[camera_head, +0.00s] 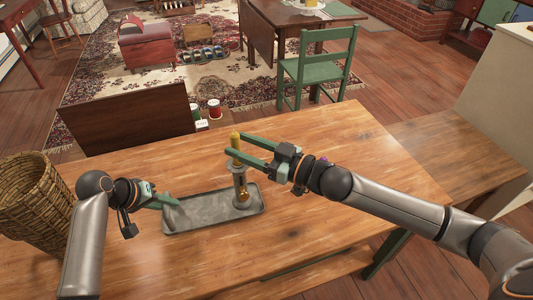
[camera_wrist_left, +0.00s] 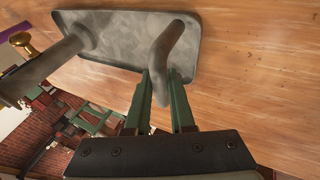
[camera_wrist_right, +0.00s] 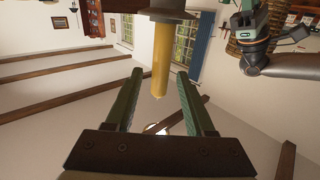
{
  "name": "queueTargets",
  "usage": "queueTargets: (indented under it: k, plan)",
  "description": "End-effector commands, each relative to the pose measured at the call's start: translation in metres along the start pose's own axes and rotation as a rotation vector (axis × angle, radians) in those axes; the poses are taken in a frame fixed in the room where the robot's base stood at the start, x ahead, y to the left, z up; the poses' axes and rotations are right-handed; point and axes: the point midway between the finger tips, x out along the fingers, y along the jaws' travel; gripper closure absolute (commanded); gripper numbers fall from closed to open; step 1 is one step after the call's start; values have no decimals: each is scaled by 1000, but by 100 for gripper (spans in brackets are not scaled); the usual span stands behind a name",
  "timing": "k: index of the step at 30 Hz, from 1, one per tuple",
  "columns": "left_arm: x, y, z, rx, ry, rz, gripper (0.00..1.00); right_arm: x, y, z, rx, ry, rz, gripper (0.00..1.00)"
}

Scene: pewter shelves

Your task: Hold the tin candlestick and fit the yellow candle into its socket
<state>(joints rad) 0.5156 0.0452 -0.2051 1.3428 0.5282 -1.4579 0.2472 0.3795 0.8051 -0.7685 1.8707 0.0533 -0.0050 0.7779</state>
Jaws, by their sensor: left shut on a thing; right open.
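The tin candlestick (camera_head: 216,221) is a grey oblong pan on the wooden table, with an upright socket column (camera_head: 240,178) near its right end and a brass knob (camera_head: 243,195) on the column. My left gripper (camera_head: 168,201) is shut on its curved handle (camera_wrist_left: 167,48) at the left end. The yellow candle (camera_head: 235,145) stands upright at the column's top; its lower end meets the dark socket rim in the right wrist view (camera_wrist_right: 166,12). How deep it sits is hidden. My right gripper (camera_head: 235,144) is open, its fingers on either side of the candle (camera_wrist_right: 161,60) with gaps visible.
A wicker basket (camera_head: 36,197) stands at the table's left edge. The table (camera_head: 330,145) is clear behind and to the right of the candlestick. A green chair (camera_head: 318,70) and a low wooden bench (camera_head: 130,118) stand beyond the table.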

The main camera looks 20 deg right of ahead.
Motion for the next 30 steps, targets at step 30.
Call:
queueTargets:
  k: [30]
  plan:
    - [0, 0, 0, 1, 0, 1, 77, -69, 0, 0, 0, 2, -1, 46]
